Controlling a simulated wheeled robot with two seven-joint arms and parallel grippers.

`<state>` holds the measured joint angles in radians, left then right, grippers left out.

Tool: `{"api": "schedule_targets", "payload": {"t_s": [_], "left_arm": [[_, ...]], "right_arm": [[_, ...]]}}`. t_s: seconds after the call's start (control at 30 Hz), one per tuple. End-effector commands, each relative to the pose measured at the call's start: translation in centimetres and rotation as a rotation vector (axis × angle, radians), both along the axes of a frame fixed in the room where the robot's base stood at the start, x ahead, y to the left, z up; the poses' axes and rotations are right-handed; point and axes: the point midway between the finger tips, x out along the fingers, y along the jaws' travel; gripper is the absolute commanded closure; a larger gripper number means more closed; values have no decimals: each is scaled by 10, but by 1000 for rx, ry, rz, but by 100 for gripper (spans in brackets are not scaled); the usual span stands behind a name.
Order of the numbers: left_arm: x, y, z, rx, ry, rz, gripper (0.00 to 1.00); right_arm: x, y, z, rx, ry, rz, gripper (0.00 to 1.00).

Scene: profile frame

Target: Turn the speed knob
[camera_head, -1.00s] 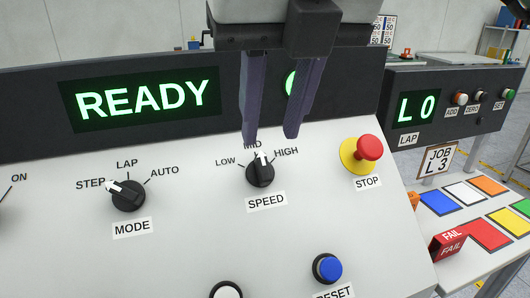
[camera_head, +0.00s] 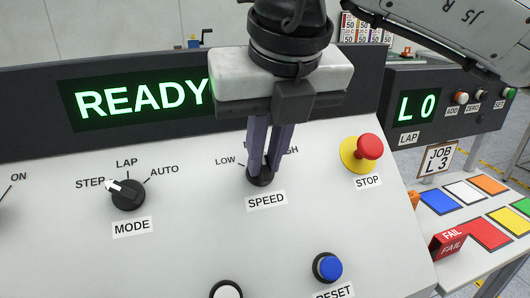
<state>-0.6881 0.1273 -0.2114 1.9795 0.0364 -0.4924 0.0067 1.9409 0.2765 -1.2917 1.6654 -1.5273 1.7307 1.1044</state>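The black speed knob (camera_head: 258,180) sits on the sloping white panel above its SPEED label (camera_head: 266,201). The LOW mark shows at its upper left; HIGH is partly covered and MID is hidden behind my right gripper (camera_head: 263,172). The gripper reaches down from above, its two dark fingers close together, with their tips at the knob. The knob's pointer is hidden by the fingers. I cannot tell whether the fingers touch or clamp the knob. My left gripper is not in view.
The mode knob (camera_head: 128,195) points at STEP. The red stop button (camera_head: 369,147) is right of the speed knob, and the blue reset button (camera_head: 327,267) is below. The lit READY display (camera_head: 140,103) is behind. A side table with coloured squares (camera_head: 464,191) is at the right.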

Motion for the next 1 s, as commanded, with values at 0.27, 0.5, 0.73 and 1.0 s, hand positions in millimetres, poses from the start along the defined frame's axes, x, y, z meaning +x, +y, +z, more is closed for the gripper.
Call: {"api": "schedule_targets", "payload": {"t_s": [0.27,0.5,0.73,1.0], "left_arm": [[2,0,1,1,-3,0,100],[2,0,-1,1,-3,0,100],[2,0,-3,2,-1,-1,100],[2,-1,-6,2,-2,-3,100]], "right_arm": [[0,0,0,-14,-5,18,100],[-1,2,1,-82,-29,102,100],[-2,3,0,-201,-67,251,100],[-3,5,-1,-357,-117,445,100]]}}
